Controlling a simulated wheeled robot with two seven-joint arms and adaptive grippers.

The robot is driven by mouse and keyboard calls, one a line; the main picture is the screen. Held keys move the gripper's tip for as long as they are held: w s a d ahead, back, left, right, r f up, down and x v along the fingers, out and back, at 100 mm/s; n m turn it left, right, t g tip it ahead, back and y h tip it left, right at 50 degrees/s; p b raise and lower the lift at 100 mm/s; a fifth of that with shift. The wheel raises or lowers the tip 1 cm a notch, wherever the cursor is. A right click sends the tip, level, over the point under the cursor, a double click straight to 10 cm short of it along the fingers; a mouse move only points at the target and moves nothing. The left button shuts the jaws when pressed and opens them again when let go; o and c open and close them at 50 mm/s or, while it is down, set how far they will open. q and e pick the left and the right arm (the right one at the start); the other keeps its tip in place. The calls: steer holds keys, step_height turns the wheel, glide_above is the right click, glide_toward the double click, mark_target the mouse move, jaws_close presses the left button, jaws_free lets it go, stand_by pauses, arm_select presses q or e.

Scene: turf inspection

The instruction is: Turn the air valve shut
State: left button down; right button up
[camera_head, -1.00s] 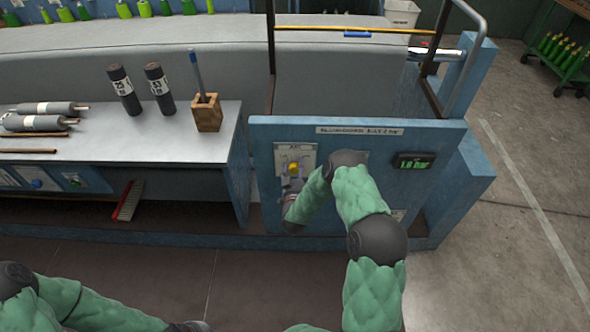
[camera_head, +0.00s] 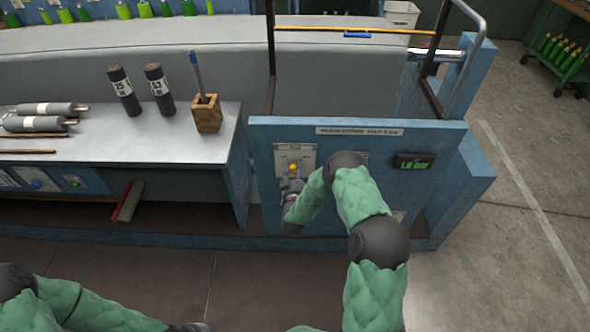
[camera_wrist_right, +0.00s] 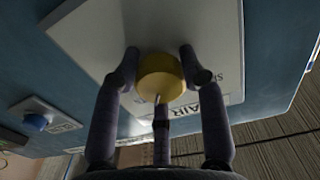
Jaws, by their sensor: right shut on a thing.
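The air valve has a yellow knob (camera_head: 293,167) on a white plate (camera_head: 308,150) set in the blue panel. The knob (camera_wrist_right: 160,78) also shows in the right wrist view, in front of the plate (camera_wrist_right: 210,40) lettered "AIR". My right gripper (camera_head: 292,180) is at the valve, with its fingers (camera_wrist_right: 160,85) on both sides of the knob and shut on it. A thin pale line marks the knob's near side. My left arm shows at the lower left in the head view, and its gripper is mostly cut off by the lower edge.
A digital display (camera_head: 413,161) is on the panel's right side. A bench (camera_head: 185,150) at left holds dark cylinders (camera_head: 124,90) and a wooden holder (camera_head: 207,113). In the wrist view, a blue button (camera_wrist_right: 36,122) sits near the plate.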

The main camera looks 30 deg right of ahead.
steer(key=n, duration=0.3)
steer(key=shift+f+n+b, duration=0.15)
steer(key=shift+n+b, duration=0.15)
steer(key=shift+b, duration=0.1)
steer(key=n, duration=0.4)
steer(key=shift+n+b, duration=0.3)
steer(key=n, duration=0.4)
steer(key=shift+s+d, duration=0.1)
steer(key=shift+n, duration=2.1)
steer(key=shift+d, duration=0.1)
steer(key=shift+r, duration=0.2)
steer(key=o, duration=1.1)
steer(key=shift+o, duration=0.2)
